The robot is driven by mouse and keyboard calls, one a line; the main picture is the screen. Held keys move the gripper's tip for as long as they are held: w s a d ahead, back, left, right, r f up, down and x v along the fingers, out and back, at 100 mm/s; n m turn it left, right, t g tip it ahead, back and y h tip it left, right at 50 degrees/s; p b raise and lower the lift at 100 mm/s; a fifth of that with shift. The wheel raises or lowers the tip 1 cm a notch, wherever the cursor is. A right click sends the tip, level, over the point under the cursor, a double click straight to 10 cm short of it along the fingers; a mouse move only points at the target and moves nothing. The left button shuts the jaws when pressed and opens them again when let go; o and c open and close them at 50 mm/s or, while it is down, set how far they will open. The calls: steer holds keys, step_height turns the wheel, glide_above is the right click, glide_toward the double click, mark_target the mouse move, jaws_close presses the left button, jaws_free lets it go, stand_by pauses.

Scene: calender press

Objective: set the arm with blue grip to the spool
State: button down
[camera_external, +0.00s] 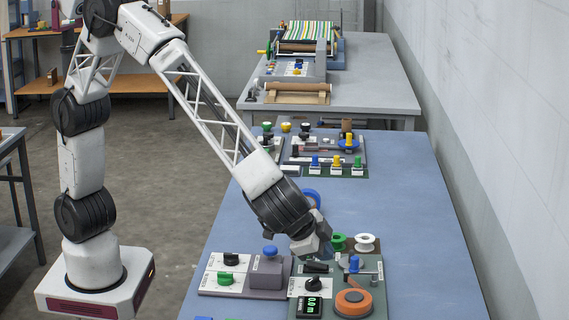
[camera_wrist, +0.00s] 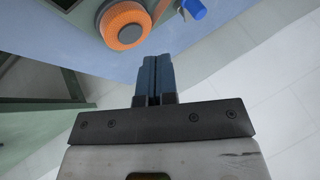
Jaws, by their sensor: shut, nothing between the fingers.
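The blue grip (camera_external: 354,264) stands upright on the green panel at the front of the bench, with a grey bar beside it. In the wrist view a blue cylindrical grip (camera_wrist: 195,8) shows at the top edge, right of the fingers. The orange spool (camera_external: 353,302) lies on the same panel, in front of the blue grip. It also shows in the wrist view (camera_wrist: 125,25), left of the fingertips. My gripper (camera_external: 325,254) is above the panel's back part, left of the blue grip. Its fingers (camera_wrist: 157,58) are shut together, empty, and apart from both.
A black knob (camera_external: 313,284) and a digital display (camera_external: 309,306) sit left of the spool. A white spool (camera_external: 364,242) and a green spool (camera_external: 338,242) stand behind the panel. A grey box with a blue button (camera_external: 270,250) is at left. The bench's right side (camera_external: 425,240) is clear.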

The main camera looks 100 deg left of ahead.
mark_target(353, 268)
steer(key=x, duration=0.9)
steer(key=shift+w+a+r, duration=0.1)
steer(key=shift+w+a, duration=0.05)
steer(key=shift+a, duration=0.35)
steer(key=shift+w+a+r, duration=0.1)
steer(key=shift+w+a, duration=0.05)
steer(key=shift+a, duration=0.4)
steer(key=shift+w+a, duration=0.25)
steer(key=shift+a, duration=0.6)
steer(key=shift+s+a+m+h, duration=0.2)
steer(key=shift+a+m+h, duration=0.25)
steer(key=shift+m, duration=0.25)
steer(key=shift+s+a+m+t+h, duration=0.1)
steer(key=shift+a+m+t+h, duration=0.55)
steer(key=shift+m, duration=0.35)
steer(key=shift+a+m+h, duration=0.7)
steer(key=shift+a+m, duration=0.25)
steer(key=shift+m, duration=0.35)
steer(key=shift+w+a, duration=0.3)
steer(key=shift+a, duration=0.65)
steer(key=shift+s, duration=0.15)
